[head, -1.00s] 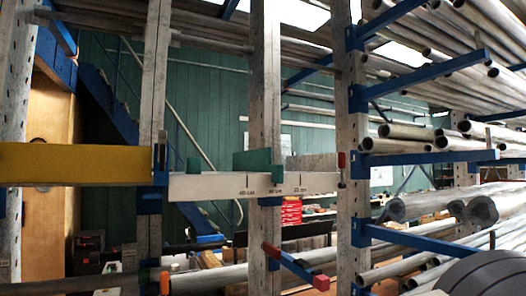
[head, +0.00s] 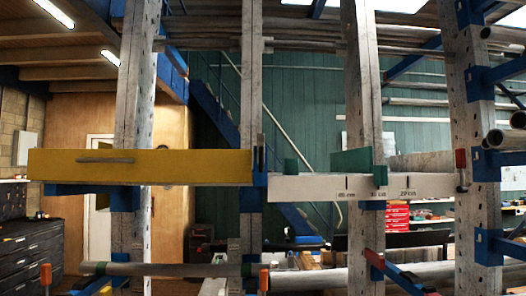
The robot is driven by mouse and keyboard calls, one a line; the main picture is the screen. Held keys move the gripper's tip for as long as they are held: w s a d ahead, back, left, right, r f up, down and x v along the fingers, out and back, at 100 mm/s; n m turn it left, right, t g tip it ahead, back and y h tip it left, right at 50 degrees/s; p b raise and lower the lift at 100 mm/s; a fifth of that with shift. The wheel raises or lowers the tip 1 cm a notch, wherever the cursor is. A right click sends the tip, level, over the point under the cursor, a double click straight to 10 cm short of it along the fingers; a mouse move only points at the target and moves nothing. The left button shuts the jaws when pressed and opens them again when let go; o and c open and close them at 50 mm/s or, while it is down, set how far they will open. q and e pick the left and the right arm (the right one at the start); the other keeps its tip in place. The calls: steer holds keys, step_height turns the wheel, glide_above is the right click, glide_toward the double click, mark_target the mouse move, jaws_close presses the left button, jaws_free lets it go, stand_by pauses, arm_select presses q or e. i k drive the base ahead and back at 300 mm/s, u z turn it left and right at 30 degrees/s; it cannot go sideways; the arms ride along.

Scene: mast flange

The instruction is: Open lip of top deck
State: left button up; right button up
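A long yellow panel (head: 180,167), which looks like the lip, stands upright along the front of the upper level, left of centre. A thin grey bar like a handle (head: 105,160) lies across its upper left face. Its right end meets a blue bracket (head: 260,176). To its right a white board (head: 320,187) with cm marks continues the same level. What lies behind the yellow panel is hidden. Neither of my grippers is in view.
Green blocks (head: 352,161) stand at the white board. A red-handled clamp (head: 461,168) is at its right end. Grey posts (head: 250,90) rise through the rack. Below run pipes (head: 180,270) and a red-tipped blue arm (head: 390,268). A dark drawer cabinet (head: 30,250) stands far left.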

mark_target(93, 165)
steer(key=z, duration=0.2)
steer(key=k, duration=0.4)
steer(key=u, duration=1.15)
steer(key=i, duration=1.1)
steer(key=z, duration=0.8)
